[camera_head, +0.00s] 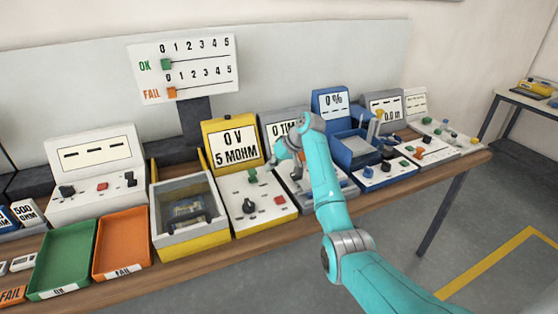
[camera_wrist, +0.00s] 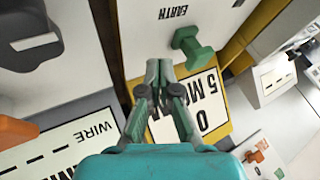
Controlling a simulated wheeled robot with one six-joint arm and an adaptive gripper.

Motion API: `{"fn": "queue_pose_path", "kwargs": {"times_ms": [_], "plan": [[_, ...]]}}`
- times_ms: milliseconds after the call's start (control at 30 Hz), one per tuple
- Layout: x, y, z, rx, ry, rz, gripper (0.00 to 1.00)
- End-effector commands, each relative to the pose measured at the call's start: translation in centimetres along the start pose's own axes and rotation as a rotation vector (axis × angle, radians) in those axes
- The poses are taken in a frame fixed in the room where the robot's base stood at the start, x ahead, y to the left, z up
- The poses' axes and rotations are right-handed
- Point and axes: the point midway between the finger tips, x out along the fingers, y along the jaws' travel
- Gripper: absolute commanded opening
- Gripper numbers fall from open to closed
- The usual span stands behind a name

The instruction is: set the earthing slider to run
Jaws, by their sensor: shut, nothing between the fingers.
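The earthing slider's green knob (camera_wrist: 192,46) stands on the white panel of the yellow instrument, near the printed word EARTH (camera_wrist: 176,14) in the wrist view. In the head view the green knob (camera_head: 252,176) is near the top of the panel, below the yellow display (camera_head: 232,142) reading 0 V, 5 MOHM. No run mark is readable. My gripper (camera_wrist: 158,70) is shut and empty, its tips beside the knob in the picture; I cannot tell if they touch. In the head view my gripper (camera_head: 282,150) is to the right of the knob, partly hidden by my arm.
The same panel bears a black knob (camera_head: 248,206) and a red button (camera_head: 279,200). A yellow-rimmed box (camera_head: 192,241) stands to the left, with an orange tray (camera_head: 122,246) and a green tray (camera_head: 65,259) beyond. A grey instrument (camera_head: 280,122) and a blue one (camera_head: 352,150) stand to the right.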

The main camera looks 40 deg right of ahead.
Motion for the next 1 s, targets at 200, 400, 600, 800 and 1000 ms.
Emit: {"fn": "queue_pose_path", "kwargs": {"times_ms": [200,400,600,800,1000], "plan": [[0.9,-1.8,0.0,0.0,0.001,0.0,0.0],[1.0,-2.1,0.0,0.0,0.001,0.0,0.0],[1.0,-2.1,0.0,0.0,0.001,0.0,0.0],[1.9,-3.6,0.0,-0.003,-0.001,-0.002,0.0],[3.8,-7.2,0.0,-0.004,-0.001,-0.001,0.0]]}}
